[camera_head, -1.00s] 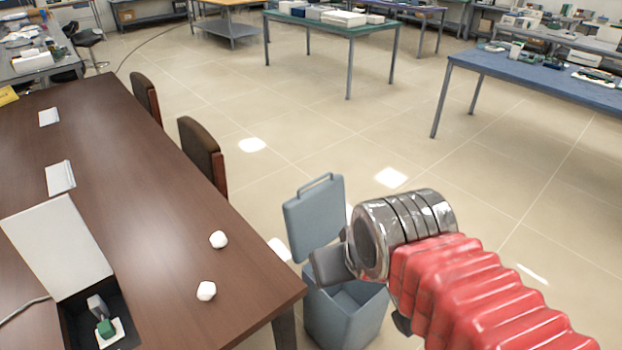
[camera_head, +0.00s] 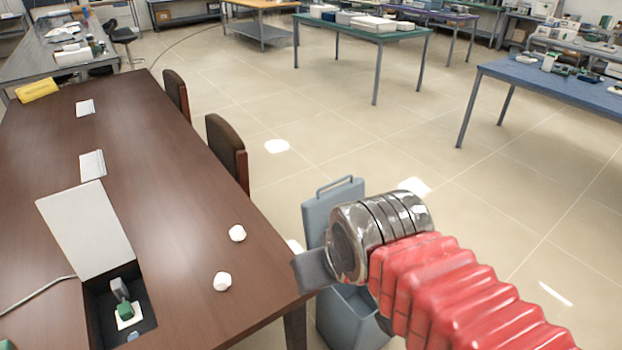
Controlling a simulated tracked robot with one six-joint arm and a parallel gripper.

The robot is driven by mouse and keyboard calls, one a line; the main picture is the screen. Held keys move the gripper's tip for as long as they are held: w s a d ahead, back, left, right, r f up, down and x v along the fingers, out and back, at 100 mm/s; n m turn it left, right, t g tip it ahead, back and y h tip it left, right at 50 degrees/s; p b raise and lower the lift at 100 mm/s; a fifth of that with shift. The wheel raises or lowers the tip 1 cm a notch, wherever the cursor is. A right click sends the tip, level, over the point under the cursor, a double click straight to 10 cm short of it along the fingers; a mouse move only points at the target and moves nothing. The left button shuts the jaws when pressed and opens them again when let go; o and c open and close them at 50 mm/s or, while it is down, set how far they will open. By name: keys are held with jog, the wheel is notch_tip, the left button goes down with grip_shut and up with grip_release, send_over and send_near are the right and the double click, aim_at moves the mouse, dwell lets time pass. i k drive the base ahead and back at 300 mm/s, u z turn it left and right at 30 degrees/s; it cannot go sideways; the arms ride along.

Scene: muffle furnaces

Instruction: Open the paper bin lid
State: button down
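The grey-blue paper bin (camera_head: 345,325) stands on the floor beside the right end of the brown table. Its lid (camera_head: 333,194) is raised upright at the back, with a handle on its top edge, and the bin's mouth is open. My arm, with a red ribbed sleeve and a metal wrist, reaches in from the lower right. My gripper (camera_head: 312,270) is in front of the lid and above the bin's mouth, pointing left. It hides the lower part of the lid and part of the bin. I cannot tell whether it touches the lid or whether its fingers are apart.
The brown table (camera_head: 150,190) fills the left, with two crumpled white pieces (camera_head: 237,233) near its right edge and an open box (camera_head: 90,240). Two chairs (camera_head: 228,150) stand along its far side.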

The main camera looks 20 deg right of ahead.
aim_at(316, 211)
jog(key=u, duration=1.3)
jog(key=k, duration=0.6)
jog(key=z, duration=0.55)
jog(key=i, duration=1)
jog(key=z, duration=0.05)
